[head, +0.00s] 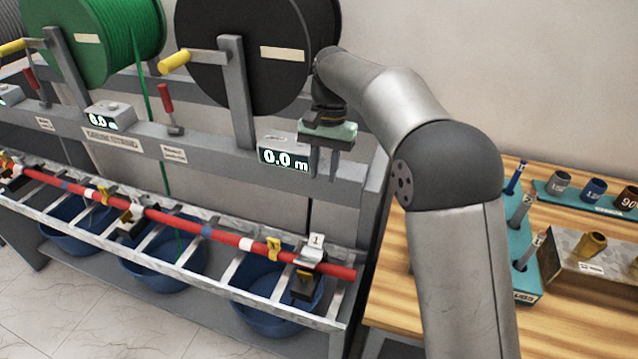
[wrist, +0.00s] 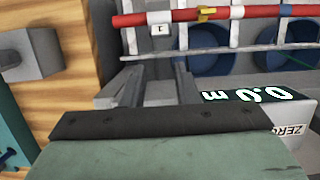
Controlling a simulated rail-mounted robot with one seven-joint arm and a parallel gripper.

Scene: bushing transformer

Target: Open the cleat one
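Cleat one, a small silver clamp (head: 311,256) with a white tag marked 1 (head: 316,240), sits on the red cable (head: 180,218) near its right end. A dark block (head: 303,286) hangs just below it. I cannot tell whether the clamp is latched. In the wrist view, the tag marked 1 (wrist: 160,29) shows at the top, on the red cable (wrist: 128,19). My gripper (head: 323,172) points down beside the 0.0 m display, above and behind the cleat and well apart from it. In the wrist view my gripper's fingers (wrist: 159,76) are apart with nothing between them.
The length counter (head: 284,156) and grey rail stand close to my gripper. Black (head: 240,70) and green (head: 105,40) cable reels are behind. Blue buckets (head: 165,265) sit below the cable rack. A wooden table (head: 400,300) with tools is at right.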

